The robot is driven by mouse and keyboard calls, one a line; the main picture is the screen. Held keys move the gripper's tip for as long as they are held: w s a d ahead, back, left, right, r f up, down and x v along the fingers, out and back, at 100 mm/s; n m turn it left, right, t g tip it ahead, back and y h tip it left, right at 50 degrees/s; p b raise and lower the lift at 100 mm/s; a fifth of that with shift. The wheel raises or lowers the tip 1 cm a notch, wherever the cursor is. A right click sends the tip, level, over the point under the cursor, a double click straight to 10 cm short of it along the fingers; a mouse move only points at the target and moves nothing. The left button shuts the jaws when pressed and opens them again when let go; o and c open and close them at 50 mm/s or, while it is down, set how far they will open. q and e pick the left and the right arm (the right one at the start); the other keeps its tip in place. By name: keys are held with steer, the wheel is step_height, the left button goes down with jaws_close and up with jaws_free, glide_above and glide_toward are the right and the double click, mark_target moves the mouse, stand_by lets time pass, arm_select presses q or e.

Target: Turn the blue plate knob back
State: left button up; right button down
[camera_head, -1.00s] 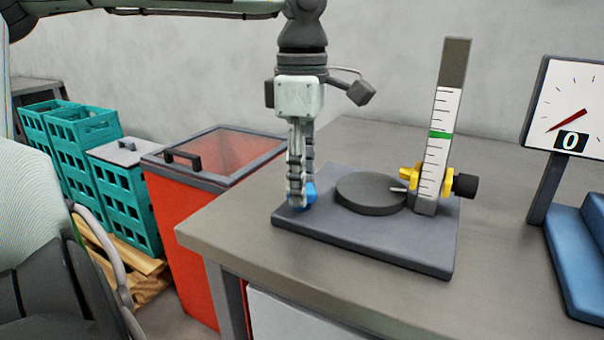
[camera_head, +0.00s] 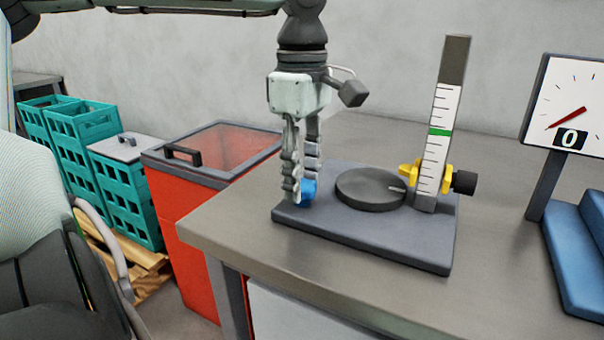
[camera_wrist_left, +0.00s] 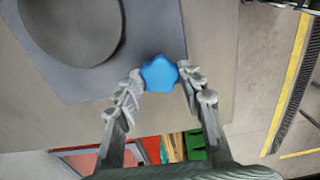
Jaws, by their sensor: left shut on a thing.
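The blue plate knob (camera_head: 308,190) sits at the left end of the dark base plate (camera_head: 350,238). In the left wrist view the lobed blue knob (camera_wrist_left: 160,73) is between the two fingertips. My left gripper (camera_head: 304,187) points straight down and is shut on the knob, one finger on each side. The round dark plate (camera_head: 368,188) lies just right of the knob, with a pale mark at its right edge. My right gripper is not in view.
An upright scale (camera_head: 437,140) with a green band, a yellow slider (camera_head: 409,176) and a black knob (camera_head: 465,183) stands behind the plate. A dial display (camera_head: 570,110) reading 0 stands at right. A red bin (camera_head: 190,240) and teal crates (camera_head: 125,195) stand left of the table.

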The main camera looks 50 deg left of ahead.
mark_target(302, 184)
arm_select(q)
steer(key=o, duration=1.1)
steer(key=shift+o, duration=0.2)
step_height(302, 184, up, 12)
